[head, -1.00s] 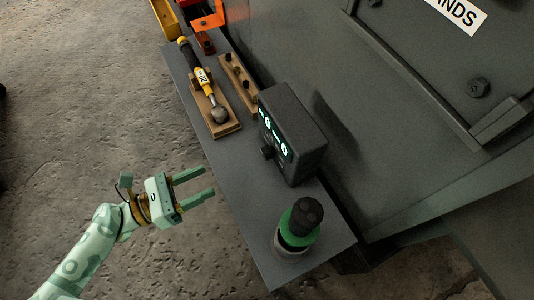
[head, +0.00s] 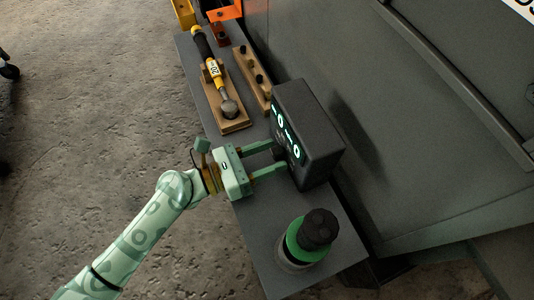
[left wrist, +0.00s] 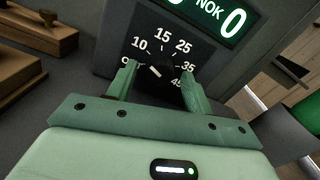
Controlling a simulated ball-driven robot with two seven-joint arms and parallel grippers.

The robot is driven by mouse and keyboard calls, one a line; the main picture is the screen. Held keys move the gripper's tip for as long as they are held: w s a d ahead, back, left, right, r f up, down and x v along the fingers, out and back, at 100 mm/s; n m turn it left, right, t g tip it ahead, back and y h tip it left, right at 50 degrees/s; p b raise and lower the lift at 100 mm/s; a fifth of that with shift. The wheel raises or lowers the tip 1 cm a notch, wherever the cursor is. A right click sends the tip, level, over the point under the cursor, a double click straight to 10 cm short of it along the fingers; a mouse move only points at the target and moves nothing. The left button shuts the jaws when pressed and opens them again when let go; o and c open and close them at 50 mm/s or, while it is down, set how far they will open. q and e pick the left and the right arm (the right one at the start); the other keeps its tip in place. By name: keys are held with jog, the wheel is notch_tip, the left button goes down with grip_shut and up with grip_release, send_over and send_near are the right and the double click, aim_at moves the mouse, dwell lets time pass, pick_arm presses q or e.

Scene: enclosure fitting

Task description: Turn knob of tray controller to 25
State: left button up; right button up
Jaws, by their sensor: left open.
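The tray controller (head: 312,130) is a dark box standing on the grey shelf, with a lit display on its face. The left wrist view shows its dial (left wrist: 165,50) with printed marks including 10, 15, 25, 35 and 45. The dark knob (left wrist: 165,72) sits at the dial's middle with a short white line by it; its exact setting is hard to read. My left gripper (head: 278,155) is open at the controller's face. In the left wrist view its fingers stand on either side of the knob; I cannot tell whether they touch it. My right gripper is out of view.
A yellow-and-black tool (head: 213,70) lies on a wooden holder at the back of the shelf (head: 252,215), beside a wooden block with pegs (head: 252,75). A green-and-black cylinder (head: 312,235) stands at the shelf's front end. A large grey enclosure is right.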

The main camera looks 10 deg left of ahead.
pick_arm(q)
jog(key=c, duration=1)
jog(key=shift+o, duration=0.2)
jog(key=shift+m, duration=0.3)
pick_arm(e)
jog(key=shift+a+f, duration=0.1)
pick_arm(q)
jog(key=shift+f+b, duration=0.1)
jog(key=shift+b, duration=0.2)
jog(key=m+b, duration=0.1)
jog(key=m, duration=0.2)
jog(key=shift+m+b, duration=0.65)
jog(key=shift+m, duration=1.05)
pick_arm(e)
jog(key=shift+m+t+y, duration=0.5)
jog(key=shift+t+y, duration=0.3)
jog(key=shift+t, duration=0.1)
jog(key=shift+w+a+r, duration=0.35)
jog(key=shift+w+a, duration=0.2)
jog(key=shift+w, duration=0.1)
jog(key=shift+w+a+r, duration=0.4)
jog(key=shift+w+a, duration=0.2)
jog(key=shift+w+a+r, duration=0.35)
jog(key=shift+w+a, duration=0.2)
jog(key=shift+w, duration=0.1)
